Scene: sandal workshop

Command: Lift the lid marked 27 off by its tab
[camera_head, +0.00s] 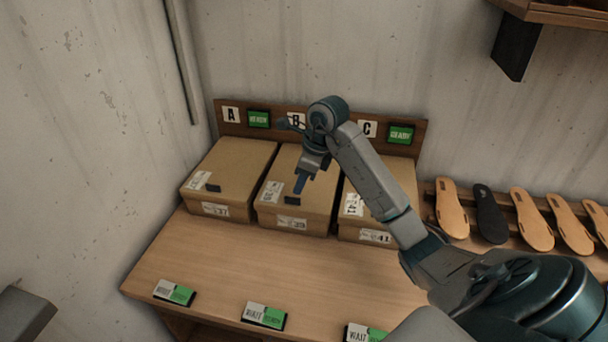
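Three brown cardboard boxes with lids stand in a row on the wooden table. The middle box (283,165) has a similar dark tab (292,199). My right gripper (299,185) points down over the middle lid, just behind that tab; I cannot tell whether it touches or how far its fingers are apart. The right box (404,176) is partly hidden by my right arm. My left gripper is not in view.
A backboard (290,115) carries signs A, B and C and green READY plates. WAIT/READY plates, such as the left one (174,292), lie along the table's front. Sandal soles (452,207) stand at right. The table (215,258) is clear before the boxes.

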